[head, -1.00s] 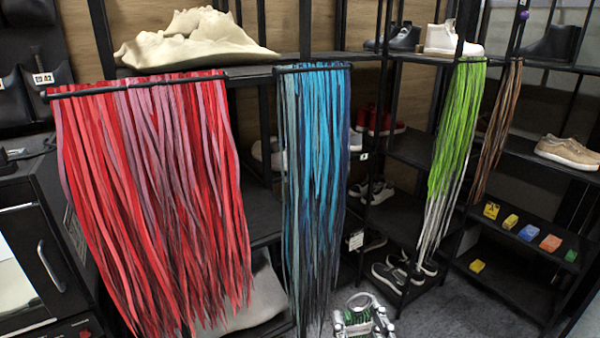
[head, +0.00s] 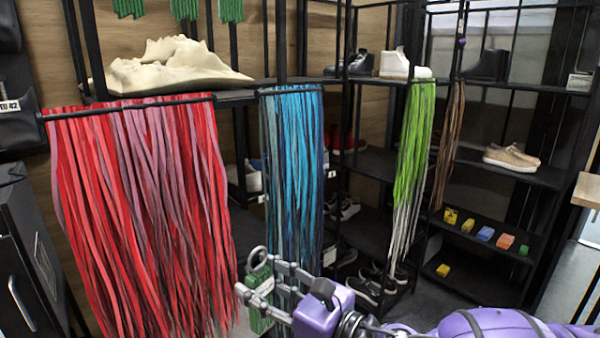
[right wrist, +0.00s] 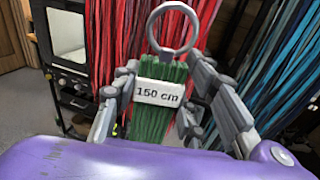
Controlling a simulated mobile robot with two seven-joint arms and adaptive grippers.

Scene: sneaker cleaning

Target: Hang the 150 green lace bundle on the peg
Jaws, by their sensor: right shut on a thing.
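The green lace bundle (head: 257,308) is in my right gripper (head: 264,284), in front of the hanging red and blue laces in the head view. In the right wrist view the bundle (right wrist: 150,122) stands between the fingers, with a white "150 cm" tag (right wrist: 159,93) and a grey metal ring (right wrist: 173,27) above it. The right gripper (right wrist: 158,100) is shut on it. Several green bundles (head: 185,9) hang at the top left of the head view, cut off by its edge. The peg cannot be made out. My left gripper is not in view.
Long red laces (head: 145,215) and blue laces (head: 292,170) hang from black bars close by. Light green laces (head: 413,140) and brown laces (head: 448,145) hang further right. A black shelf (head: 510,168) holds shoes. A pale sculpted piece (head: 165,68) lies above the red laces.

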